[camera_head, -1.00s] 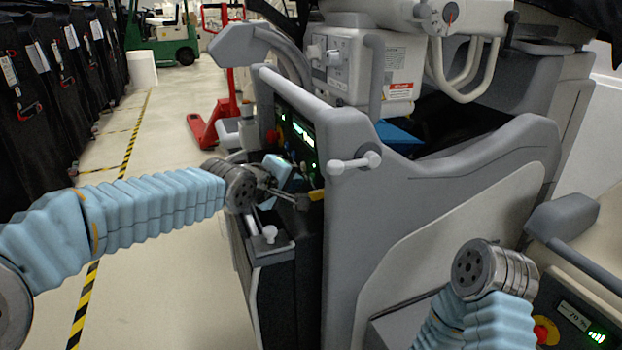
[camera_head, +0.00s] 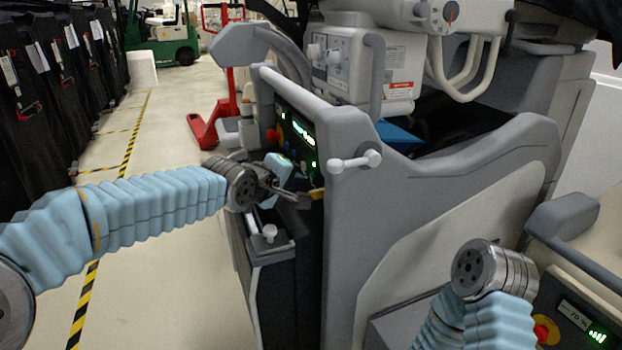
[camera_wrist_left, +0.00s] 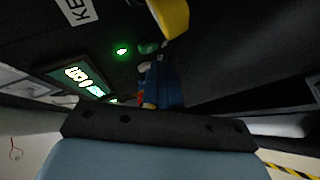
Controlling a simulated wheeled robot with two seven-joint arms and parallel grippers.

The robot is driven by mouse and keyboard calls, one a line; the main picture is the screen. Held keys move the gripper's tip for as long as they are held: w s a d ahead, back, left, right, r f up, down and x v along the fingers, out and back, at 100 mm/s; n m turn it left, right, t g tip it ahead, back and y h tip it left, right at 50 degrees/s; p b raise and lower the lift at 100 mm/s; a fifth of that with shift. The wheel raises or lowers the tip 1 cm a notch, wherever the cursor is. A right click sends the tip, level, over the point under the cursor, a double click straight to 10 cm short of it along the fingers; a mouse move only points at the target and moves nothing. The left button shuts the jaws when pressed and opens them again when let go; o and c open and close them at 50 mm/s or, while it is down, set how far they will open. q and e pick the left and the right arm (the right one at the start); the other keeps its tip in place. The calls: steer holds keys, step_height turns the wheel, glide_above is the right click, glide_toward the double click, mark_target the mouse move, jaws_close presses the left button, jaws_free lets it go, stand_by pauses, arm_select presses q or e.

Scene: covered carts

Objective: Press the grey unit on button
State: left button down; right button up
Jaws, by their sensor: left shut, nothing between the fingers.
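The grey unit (camera_head: 425,185) is a large cart with a dark control panel (camera_head: 296,140) on its left-facing end. The panel has a lit display, green lights and a red button. My left gripper (camera_head: 304,200) is shut and empty, with its tips close to the panel's lower part; contact cannot be told. In the left wrist view, the display (camera_wrist_left: 85,82), a bright green light (camera_wrist_left: 122,50) and a dark green round button (camera_wrist_left: 149,47) show on the panel. The fingertips are not clear there. My right arm's wrist shows at lower right, its fingers hidden.
A white bar handle (camera_head: 355,162) juts from the unit's corner. A second panel (camera_head: 585,318) with a red button is at lower right. A red pallet truck (camera_head: 212,125) stands behind. The floor at left is clear, with covered black carts (camera_head: 45,90) along it.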

arm_select(q)
steer(key=shift+w+d, duration=0.1)
steer(key=shift+d, duration=0.2)
steer(key=shift+w+d+b, duration=0.15)
steer(key=shift+d+b, duration=0.25)
steer(key=shift+b, duration=0.1)
stand_by(0.5)
stand_by(0.4)
steer(key=shift+s+a, duration=0.3)
steer(key=shift+a, duration=0.5)
steer(key=shift+a, duration=0.1)
steer(key=a, duration=0.1)
steer(key=s+a, duration=0.1)
steer(key=a, duration=0.2)
steer(key=shift+s+a+b, duration=0.25)
steer(key=shift+a+b, duration=0.05)
steer(key=shift+b, duration=0.1)
